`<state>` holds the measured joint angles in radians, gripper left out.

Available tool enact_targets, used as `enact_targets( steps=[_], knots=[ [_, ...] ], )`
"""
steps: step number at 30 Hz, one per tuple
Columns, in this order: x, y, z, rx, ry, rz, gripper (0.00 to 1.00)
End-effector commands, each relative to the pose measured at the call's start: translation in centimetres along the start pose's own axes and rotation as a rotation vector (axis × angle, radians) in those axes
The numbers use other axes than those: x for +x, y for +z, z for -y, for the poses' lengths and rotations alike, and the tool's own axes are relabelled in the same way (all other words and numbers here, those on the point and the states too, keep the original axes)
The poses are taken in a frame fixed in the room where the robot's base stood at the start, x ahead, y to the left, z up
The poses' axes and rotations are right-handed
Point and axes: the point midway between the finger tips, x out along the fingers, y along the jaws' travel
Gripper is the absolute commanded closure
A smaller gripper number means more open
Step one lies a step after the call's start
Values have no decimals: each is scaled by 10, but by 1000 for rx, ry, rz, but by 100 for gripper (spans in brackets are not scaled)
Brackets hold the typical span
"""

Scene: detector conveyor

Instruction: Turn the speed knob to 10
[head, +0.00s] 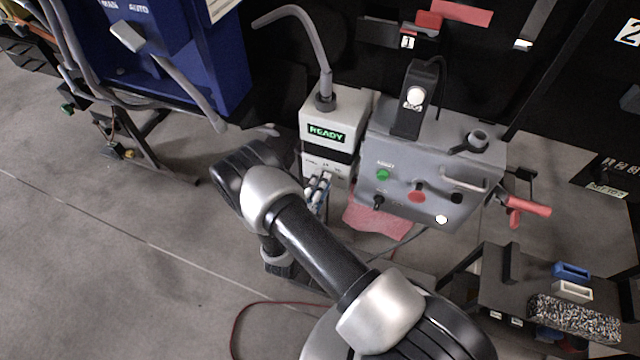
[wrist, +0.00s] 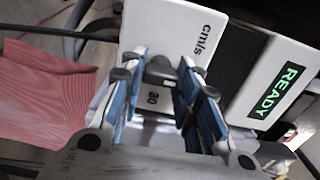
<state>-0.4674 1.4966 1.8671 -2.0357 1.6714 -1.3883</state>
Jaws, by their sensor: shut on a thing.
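The speed control box (head: 327,134) is pale and stands upright, with a green READY display (wrist: 275,92) on its face. In the wrist view its white panel (wrist: 190,22) carries the label "cm/s". The dark speed knob (wrist: 160,69) sits on this panel, partly hidden by the fingers. A small two-digit mark shows beside it, perhaps 30 or 80. My gripper (wrist: 158,84) has its blue-padded fingers shut on the knob from both sides. In the head view my gripper (head: 319,187) reaches the lower front of the box. The knob's pointer and setting cannot be read.
A grey control box (head: 435,165) with a green button, red button and black knobs stands close on the right. A red striped cloth (wrist: 42,88) lies below. A red-handled lever (head: 525,207) juts out farther right. Open floor (head: 120,240) lies left.

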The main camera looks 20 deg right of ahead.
Motion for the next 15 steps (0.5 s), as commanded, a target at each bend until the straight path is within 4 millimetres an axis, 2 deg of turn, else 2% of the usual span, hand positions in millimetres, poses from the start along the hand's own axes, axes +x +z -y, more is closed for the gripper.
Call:
enact_targets(
  steps=[5,6,15],
  knots=[
    [0,-1,0,-3,1,-1,94],
    [0,-1,0,-3,1,-1,69],
    [0,0,0,0,0,0,50]
  ],
)
